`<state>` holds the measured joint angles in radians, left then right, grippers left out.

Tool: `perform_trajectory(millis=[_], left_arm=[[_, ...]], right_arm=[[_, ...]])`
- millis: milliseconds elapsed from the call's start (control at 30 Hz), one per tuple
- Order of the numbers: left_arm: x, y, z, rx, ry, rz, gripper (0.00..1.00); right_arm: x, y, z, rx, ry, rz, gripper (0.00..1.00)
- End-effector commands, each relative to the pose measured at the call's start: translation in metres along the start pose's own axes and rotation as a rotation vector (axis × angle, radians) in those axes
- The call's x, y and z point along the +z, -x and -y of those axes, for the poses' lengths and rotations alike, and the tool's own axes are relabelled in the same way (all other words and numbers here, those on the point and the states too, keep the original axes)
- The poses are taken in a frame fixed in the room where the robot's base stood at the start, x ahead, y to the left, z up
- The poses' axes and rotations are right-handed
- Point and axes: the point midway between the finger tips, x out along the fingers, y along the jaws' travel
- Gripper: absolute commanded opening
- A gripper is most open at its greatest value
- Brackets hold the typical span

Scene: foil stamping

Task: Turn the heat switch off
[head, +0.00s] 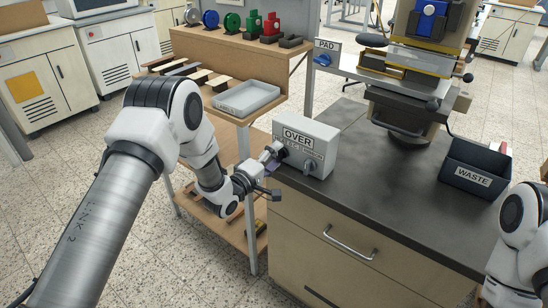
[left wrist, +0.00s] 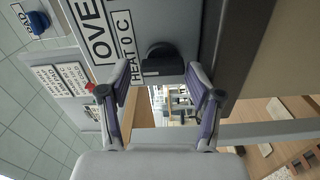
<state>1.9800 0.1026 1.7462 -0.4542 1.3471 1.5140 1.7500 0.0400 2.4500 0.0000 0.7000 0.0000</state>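A light grey control box (head: 318,140) labelled OVER stands at the near left corner of the dark worktop. It also fills the upper middle of the left wrist view (left wrist: 185,20). A black knob (left wrist: 162,62) sits on its face beside the "HEAT 0 C" label (left wrist: 128,58). A second dark knob (head: 309,166) shows farther right on the box in the head view. My left gripper (head: 274,160) is at the box's left side. In the left wrist view its fingers (left wrist: 158,78) are spread, with the knob between and just beyond their tips; contact cannot be told. My right gripper is outside the frames.
A black WASTE bin (head: 476,168) stands at the right of the dark worktop (head: 372,185). The stamping press (head: 405,100) is behind. A wooden shelf unit with a grey tray (head: 245,98) stands left of the box. A PAD sign (head: 327,44) is above a blue knob.

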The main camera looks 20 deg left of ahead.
Motion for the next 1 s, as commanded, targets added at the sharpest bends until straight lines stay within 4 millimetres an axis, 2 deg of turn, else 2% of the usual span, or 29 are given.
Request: perform_trajectory(millis=[233,500,633,1000], left_arm=[[0.001,0.010,0.004,-0.008,0.002,0.001,0.71],[0.000,0.058,0.001,-0.004,0.004,-0.002,0.71],[0.000,0.075,0.001,-0.002,0.001,-0.001,0.71],[0.001,0.081,0.000,0.000,-0.001,0.001,0.71]], right_arm=[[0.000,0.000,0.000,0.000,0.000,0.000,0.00],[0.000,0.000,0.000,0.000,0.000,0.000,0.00],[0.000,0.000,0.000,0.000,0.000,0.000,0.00],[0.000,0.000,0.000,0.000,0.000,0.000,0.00]])
